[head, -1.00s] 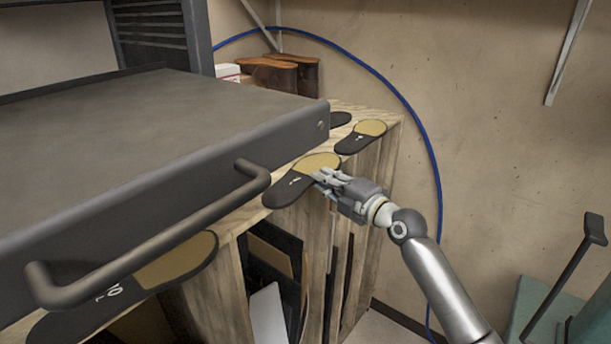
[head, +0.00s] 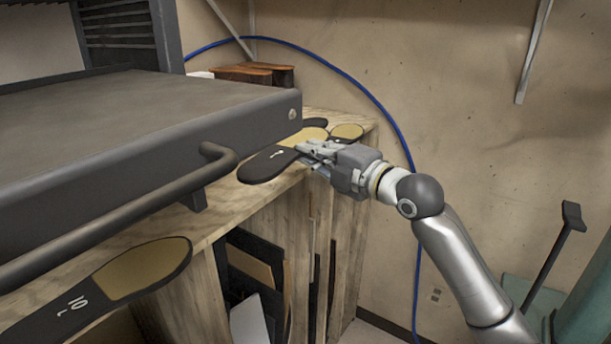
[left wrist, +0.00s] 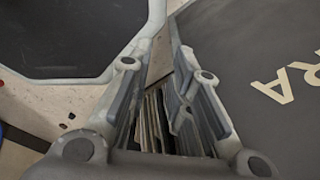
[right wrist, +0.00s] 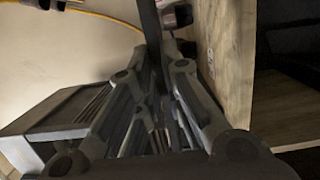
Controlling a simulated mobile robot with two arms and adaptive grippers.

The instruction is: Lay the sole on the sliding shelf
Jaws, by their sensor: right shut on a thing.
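Whether the sole is clear of the bench is hard to tell. In the right wrist view the sole (right wrist: 150,35) is a dark strip between the fingers. The sliding shelf (head: 130,115) is a dark grey slab with a bar handle; its top is bare. My left gripper (left wrist: 165,40) shows only in its wrist view, fingers apart, seemingly empty.
On the wooden bench (head: 225,212) another sole marked 10 (head: 120,285) lies in front, and one (head: 347,131) lies behind the gripper. Boards fill slots below. A blue hose (head: 385,110) runs along the wall.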

